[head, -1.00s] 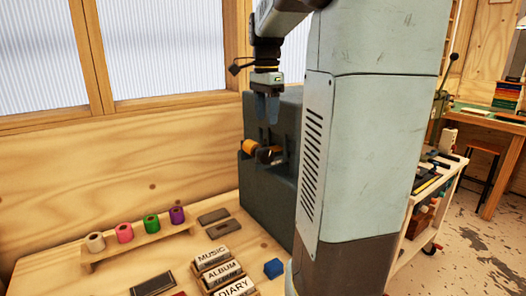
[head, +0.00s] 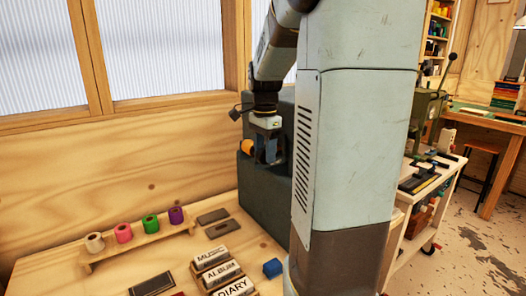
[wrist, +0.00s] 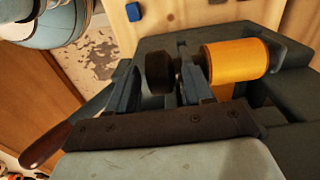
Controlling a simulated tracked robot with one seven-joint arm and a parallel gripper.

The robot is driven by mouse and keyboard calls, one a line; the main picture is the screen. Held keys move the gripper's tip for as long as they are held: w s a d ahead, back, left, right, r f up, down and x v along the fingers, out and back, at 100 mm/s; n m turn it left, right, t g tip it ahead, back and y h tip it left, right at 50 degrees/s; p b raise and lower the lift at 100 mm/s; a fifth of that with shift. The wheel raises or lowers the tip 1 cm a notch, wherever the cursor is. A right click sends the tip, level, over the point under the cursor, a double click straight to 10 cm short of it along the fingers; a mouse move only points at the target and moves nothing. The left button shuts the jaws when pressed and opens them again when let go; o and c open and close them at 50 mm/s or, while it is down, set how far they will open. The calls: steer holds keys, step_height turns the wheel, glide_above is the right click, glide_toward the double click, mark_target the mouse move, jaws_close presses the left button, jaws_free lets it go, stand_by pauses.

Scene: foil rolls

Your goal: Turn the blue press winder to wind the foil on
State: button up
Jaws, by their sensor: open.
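The blue press (head: 240,190) stands at the back of the bench, partly hidden by my column. It carries an orange foil roll (head: 248,147), also seen in the wrist view (wrist: 236,56). A dark round winder knob (wrist: 156,72) sits left of the roll on the same line in the wrist view. My gripper (head: 266,152) is pointed down at the press. In the wrist view my gripper (wrist: 158,80) is open, with one finger on each side of the knob. I cannot tell whether either finger touches it. The knob is hidden in the head view.
White, pink, green and purple rolls (head: 123,232) stand on a wooden rack at the left. A brown-handled lever (wrist: 45,143) shows at lower left in the wrist view.

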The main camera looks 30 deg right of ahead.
jaws_close()
steer(key=shift+d+y, duration=0.15)
steer(key=shift+y, duration=0.6)
steer(key=shift+d+y, duration=0.15)
steer(key=shift+y, duration=0.6)
jaws_free()
steer(key=v, duration=1.3)
steer(key=shift+d+r, duration=0.15)
steer(key=shift+r, duration=0.1)
steer(key=shift+w, duration=0.1)
